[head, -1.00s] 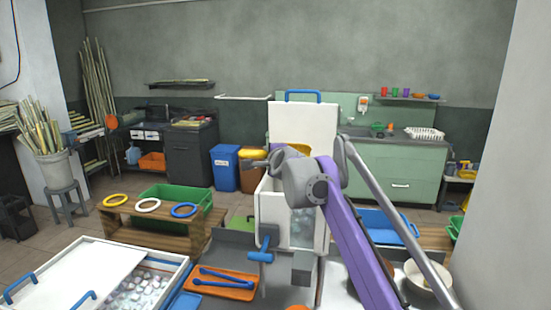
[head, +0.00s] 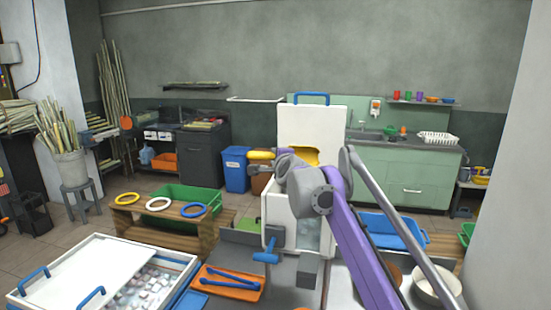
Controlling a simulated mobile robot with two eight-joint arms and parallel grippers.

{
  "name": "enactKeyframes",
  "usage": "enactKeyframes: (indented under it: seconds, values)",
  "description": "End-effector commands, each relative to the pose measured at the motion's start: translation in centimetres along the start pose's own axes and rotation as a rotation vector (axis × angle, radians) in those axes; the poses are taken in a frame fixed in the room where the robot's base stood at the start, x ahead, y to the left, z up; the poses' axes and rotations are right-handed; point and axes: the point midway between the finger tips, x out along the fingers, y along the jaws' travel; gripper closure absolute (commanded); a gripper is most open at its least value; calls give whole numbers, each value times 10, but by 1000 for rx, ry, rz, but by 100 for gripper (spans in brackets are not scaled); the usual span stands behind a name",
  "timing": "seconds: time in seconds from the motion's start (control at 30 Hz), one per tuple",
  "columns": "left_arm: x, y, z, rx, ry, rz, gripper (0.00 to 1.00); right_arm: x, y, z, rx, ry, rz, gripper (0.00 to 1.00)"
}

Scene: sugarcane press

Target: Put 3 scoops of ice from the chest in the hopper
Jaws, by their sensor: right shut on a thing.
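The ice chest (head: 45,292) is a white box at the lower left. Its white lid with blue handles is partly slid aside, and ice cubes (head: 143,288) show in the gap. The hopper (head: 277,215) is a white box at centre, its white lid (head: 312,130) standing up behind. Pale ice shows through its front. My right gripper (head: 284,162) is shut on a yellow scoop (head: 261,156), over the hopper. My left gripper is out of view.
An orange tray (head: 232,292) with blue tongs lies between chest and hopper. A blue crank handle (head: 265,251) sticks out before the hopper. A wooden stand (head: 150,236) with coloured rings is behind the chest. A white bowl (head: 433,286) and blue tray (head: 392,231) are at right.

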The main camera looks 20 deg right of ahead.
Motion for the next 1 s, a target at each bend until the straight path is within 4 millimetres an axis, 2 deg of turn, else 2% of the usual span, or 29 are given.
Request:
enactKeyframes:
  seconds: [0.3,0.53,0.6,1.0]
  values:
    - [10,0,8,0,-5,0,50,8,-8,3,-2,-12,58,100]
    - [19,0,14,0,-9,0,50,2,-5,0,-2,1,124,100]
    - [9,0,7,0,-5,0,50,2,-12,1,0,0,141,100]
    - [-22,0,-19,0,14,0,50,4,-21,2,2,0,249,100]
